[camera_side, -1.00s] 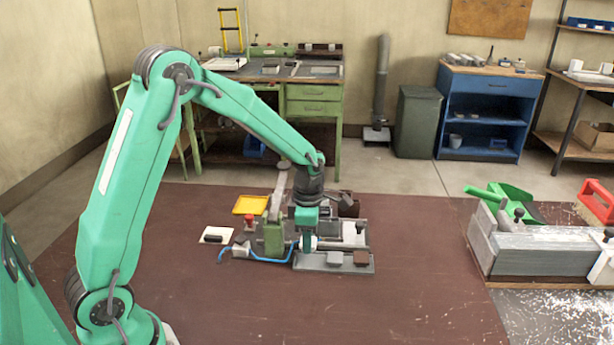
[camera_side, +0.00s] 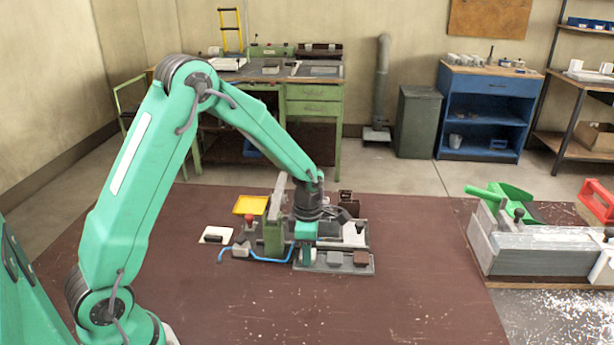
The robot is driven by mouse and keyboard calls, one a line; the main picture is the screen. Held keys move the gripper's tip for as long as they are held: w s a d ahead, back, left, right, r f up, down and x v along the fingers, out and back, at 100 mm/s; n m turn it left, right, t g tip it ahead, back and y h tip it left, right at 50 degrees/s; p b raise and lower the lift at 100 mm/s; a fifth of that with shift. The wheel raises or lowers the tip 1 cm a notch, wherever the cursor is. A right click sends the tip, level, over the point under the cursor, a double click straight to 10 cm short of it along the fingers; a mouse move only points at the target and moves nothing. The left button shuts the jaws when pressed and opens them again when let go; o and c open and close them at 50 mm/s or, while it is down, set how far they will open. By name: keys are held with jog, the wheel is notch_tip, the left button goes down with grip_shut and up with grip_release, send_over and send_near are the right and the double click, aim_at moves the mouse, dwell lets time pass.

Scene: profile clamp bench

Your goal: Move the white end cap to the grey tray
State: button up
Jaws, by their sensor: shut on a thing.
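My gripper (camera_side: 306,257) points down at the left part of the grey tray (camera_side: 335,268), with its fingertips low, close to the tray floor. It is shut on a small pale thing, which I take to be the white end cap; the fingers hide nearly all of it. I cannot tell whether the cap touches the tray. The tray also holds a grey block (camera_side: 334,258) and a brown block (camera_side: 361,258) to the right of my gripper.
A green clamp (camera_side: 273,238) with a blue hose (camera_side: 262,260) stands just left of my gripper. A yellow tray (camera_side: 250,206) and a white plate (camera_side: 215,235) with a dark piece lie further left. The front of the brown bench is clear.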

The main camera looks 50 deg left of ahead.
jog(key=shift+f, duration=0.15)
jog(key=o, duration=0.6)
notch_tip(320, 180, up, 12)
jog(key=shift+r, duration=0.2)
dwell(0.4)
dwell(0.5)
